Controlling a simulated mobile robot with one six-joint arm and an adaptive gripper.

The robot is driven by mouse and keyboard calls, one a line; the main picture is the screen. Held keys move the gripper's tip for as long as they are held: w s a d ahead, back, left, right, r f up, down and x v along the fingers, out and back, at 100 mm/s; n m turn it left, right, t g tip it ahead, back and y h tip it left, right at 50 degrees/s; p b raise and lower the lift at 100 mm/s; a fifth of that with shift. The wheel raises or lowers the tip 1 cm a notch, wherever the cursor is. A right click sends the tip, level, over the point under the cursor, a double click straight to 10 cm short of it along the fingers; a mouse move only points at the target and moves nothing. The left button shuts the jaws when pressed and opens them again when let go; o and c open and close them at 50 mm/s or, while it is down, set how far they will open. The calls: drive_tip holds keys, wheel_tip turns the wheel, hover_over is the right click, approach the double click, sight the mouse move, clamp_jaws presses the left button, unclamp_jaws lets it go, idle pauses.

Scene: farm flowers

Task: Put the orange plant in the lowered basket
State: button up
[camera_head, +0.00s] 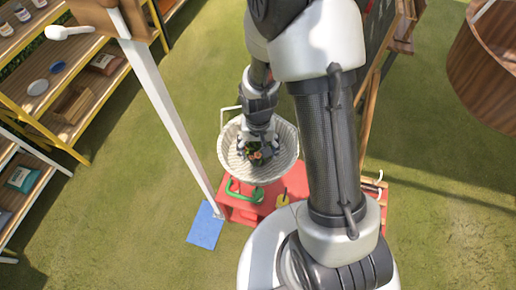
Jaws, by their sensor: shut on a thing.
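My gripper (260,136) points down into a pale round basket (232,158) near the middle of the view. It is shut on a small plant (259,153) with green leaves and an orange-pink part. The plant is inside the basket's rim as seen from above, but I cannot tell whether it touches the basket's bottom. My gripper and wrist hide part of the plant and the basket's far inside. The basket sits at or above a red table (240,214).
A green-handled tool (243,194) and a yellow item (283,199) lie on the red table. A white post (165,105) with a blue base (206,226) stands left of it. Wooden shelves (95,100) line the left. A large brown container (487,75) is at upper right. Grass between is clear.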

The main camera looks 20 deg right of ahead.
drive_tip(key=shift+f, duration=0.15)
drive_tip(key=shift+f, duration=0.2)
drive_tip(key=o, duration=1.3)
drive_tip(key=shift+c, duration=0.2)
